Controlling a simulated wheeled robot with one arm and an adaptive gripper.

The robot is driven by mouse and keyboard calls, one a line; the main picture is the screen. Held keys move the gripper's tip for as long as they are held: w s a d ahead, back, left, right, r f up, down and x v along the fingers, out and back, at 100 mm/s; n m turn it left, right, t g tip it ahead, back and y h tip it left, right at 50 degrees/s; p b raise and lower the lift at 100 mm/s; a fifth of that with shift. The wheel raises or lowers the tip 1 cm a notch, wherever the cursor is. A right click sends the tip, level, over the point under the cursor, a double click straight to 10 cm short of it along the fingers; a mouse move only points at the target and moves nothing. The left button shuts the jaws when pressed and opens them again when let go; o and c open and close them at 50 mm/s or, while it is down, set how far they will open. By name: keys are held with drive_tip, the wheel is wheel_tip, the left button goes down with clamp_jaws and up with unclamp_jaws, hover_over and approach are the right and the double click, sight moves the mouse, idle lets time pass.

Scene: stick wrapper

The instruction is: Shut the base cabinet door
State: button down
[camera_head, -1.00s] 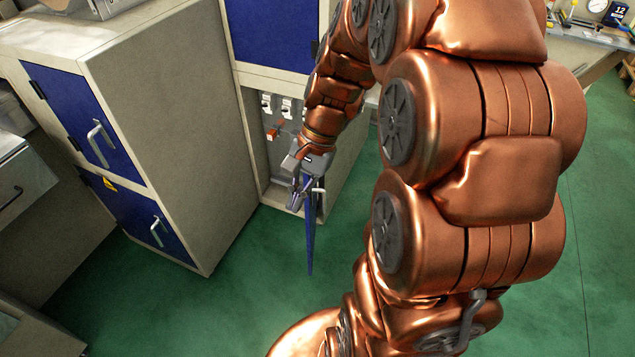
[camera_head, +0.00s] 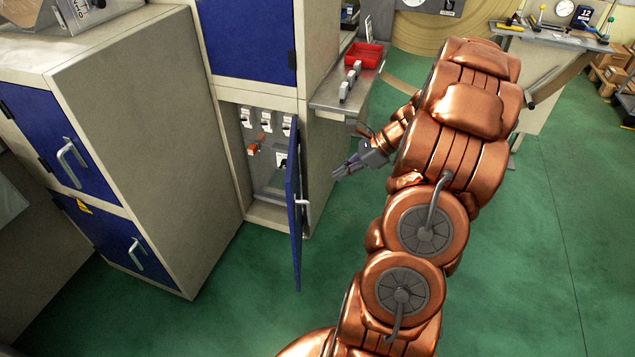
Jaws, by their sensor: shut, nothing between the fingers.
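The base cabinet (camera_head: 270,213) stands below a blue upper cabinet, with its front open. Its blue door (camera_head: 295,225) stands swung out, seen nearly edge-on, with a light handle (camera_head: 303,204) on its right side. White switch-like parts and an orange part (camera_head: 254,148) show inside. My gripper (camera_head: 340,174) is to the right of the door, on its handle side, and apart from it in the picture. Its fingers are shut and empty, pointing left toward the door.
A grey two-door cabinet (camera_head: 165,150) with blue doors stands close on the left. A counter with a red bin (camera_head: 364,55) is behind my gripper. A workbench (camera_head: 560,40) stands at the back right. Green floor (camera_head: 180,325) is clear in front.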

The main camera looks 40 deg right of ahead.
drive_tip(key=w+a+r+p+x, duration=0.1)
drive_tip(key=r+x, duration=0.1)
drive_tip(key=x, duration=1)
drive_tip(key=shift+w+a, duration=0.15)
drive_tip(key=shift+a, duration=0.25)
drive_tip(key=shift+w+a, duration=0.1)
drive_tip(key=shift+a, duration=0.05)
